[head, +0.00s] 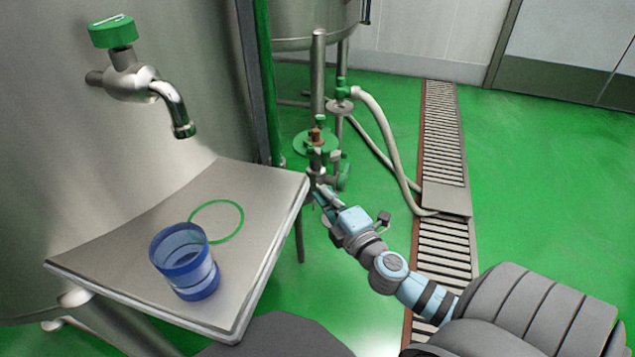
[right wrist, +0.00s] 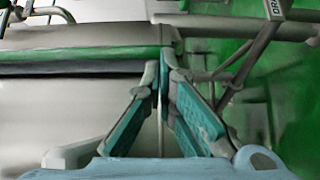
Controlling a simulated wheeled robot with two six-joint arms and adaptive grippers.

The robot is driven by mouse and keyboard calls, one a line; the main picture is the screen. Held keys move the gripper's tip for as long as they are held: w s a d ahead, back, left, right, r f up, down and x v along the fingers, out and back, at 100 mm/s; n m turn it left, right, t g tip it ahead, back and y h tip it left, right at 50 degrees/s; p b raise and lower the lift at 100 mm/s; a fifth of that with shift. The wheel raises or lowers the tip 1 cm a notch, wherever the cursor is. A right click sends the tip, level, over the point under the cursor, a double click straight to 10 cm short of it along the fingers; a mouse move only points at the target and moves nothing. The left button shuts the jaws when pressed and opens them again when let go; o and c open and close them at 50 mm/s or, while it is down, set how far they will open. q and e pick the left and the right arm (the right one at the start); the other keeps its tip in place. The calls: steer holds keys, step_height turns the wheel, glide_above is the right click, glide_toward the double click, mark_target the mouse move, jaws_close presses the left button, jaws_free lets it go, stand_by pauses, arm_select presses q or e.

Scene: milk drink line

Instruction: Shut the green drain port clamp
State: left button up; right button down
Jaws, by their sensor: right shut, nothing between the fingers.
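A green fitting (head: 316,143) with a brown stem stands just past the steel shelf in the head view. A darker green part (head: 343,174) sits at its lower right; I cannot tell for certain which part is the clamp, or whether it is open or shut. My right gripper (head: 319,188) is at the lower side of this fitting, its fingers shut and empty. In the right wrist view its fingertips (right wrist: 163,70) meet in front of a green band (right wrist: 80,55) on a grey body. Contact cannot be told. My left gripper is not in view.
A steel shelf (head: 120,243) beside my right gripper carries a blue clear cup (head: 186,262) and a green ring mark (head: 240,222). A green-handled tap (head: 113,31) hangs above. A pale hose (head: 390,140) runs to the floor drain (head: 440,130). Green floor at right is clear.

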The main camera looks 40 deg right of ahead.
mark_target(326, 153)
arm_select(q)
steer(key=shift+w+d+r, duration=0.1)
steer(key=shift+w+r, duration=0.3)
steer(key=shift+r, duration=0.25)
arm_select(e)
steer(key=w+d, duration=0.5)
steer(key=w, duration=0.5)
steer(key=shift+d+r, duration=0.25)
steer(key=shift+d, duration=0.1)
